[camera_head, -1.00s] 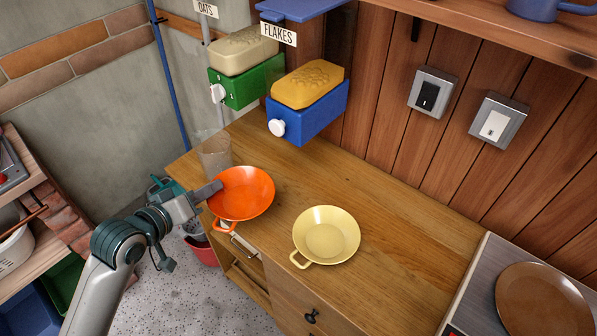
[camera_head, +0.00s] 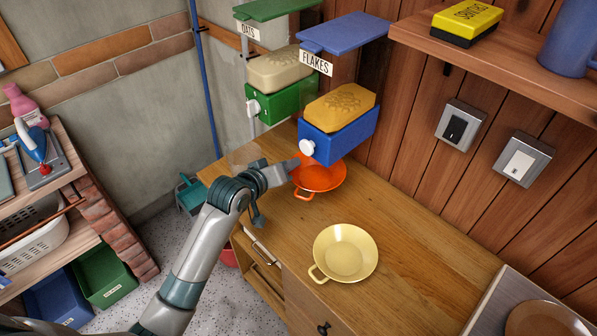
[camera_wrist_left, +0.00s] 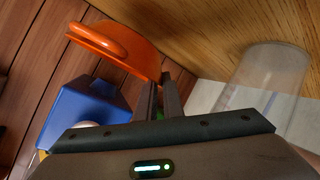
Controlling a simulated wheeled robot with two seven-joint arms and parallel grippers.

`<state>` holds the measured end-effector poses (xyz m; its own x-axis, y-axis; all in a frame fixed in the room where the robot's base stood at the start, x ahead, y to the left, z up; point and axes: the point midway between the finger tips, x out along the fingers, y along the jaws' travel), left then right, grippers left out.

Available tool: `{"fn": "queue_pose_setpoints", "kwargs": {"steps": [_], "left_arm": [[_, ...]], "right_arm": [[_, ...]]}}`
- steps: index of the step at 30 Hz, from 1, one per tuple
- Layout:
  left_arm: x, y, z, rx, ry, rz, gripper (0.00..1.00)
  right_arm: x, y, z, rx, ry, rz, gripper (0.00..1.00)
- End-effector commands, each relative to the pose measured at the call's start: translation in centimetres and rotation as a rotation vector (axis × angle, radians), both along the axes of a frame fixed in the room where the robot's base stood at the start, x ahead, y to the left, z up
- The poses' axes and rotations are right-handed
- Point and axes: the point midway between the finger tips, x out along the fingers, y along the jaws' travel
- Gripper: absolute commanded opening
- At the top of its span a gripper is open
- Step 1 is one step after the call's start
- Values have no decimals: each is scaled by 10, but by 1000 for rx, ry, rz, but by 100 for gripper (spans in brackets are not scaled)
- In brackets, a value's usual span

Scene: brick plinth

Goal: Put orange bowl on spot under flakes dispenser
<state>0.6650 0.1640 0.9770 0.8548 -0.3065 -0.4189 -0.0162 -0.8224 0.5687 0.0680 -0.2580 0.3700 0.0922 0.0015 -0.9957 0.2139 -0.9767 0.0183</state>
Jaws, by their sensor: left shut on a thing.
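The orange bowl (camera_head: 322,179) is at the back of the wooden counter, below the blue flakes dispenser (camera_head: 340,130), which hides its far part. My left gripper (camera_head: 293,164) is shut on the bowl's left rim. In the left wrist view the bowl (camera_wrist_left: 120,48) shows at the fingertips (camera_wrist_left: 163,82), with the blue dispenser (camera_wrist_left: 85,112) to the left. I cannot tell whether the bowl touches the counter. The spot under the dispenser is hidden. My right gripper is not in view.
A pale yellow bowl (camera_head: 346,253) stands on the counter (camera_head: 425,235) in front. A clear cup (camera_wrist_left: 270,80) is close to my left gripper. The green oats dispenser (camera_head: 280,102) hangs left of the flakes one.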

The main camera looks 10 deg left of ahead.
Motion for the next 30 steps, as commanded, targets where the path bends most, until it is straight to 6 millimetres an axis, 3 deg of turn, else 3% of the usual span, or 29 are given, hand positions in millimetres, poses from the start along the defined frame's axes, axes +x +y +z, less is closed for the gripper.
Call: {"fn": "queue_pose_setpoints", "kwargs": {"steps": [5, 10, 24, 30], "left_arm": [[28, -19, 1, -1, 0, 0, 0], [25, -17, -24, -2, 1, 0, 0], [25, -17, -32, -2, -1, 0, 0], [24, -16, -52, -2, 2, 0, 0]], "right_arm": [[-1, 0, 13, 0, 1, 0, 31], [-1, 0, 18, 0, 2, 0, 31], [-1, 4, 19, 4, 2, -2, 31], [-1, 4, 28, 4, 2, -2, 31]]}}
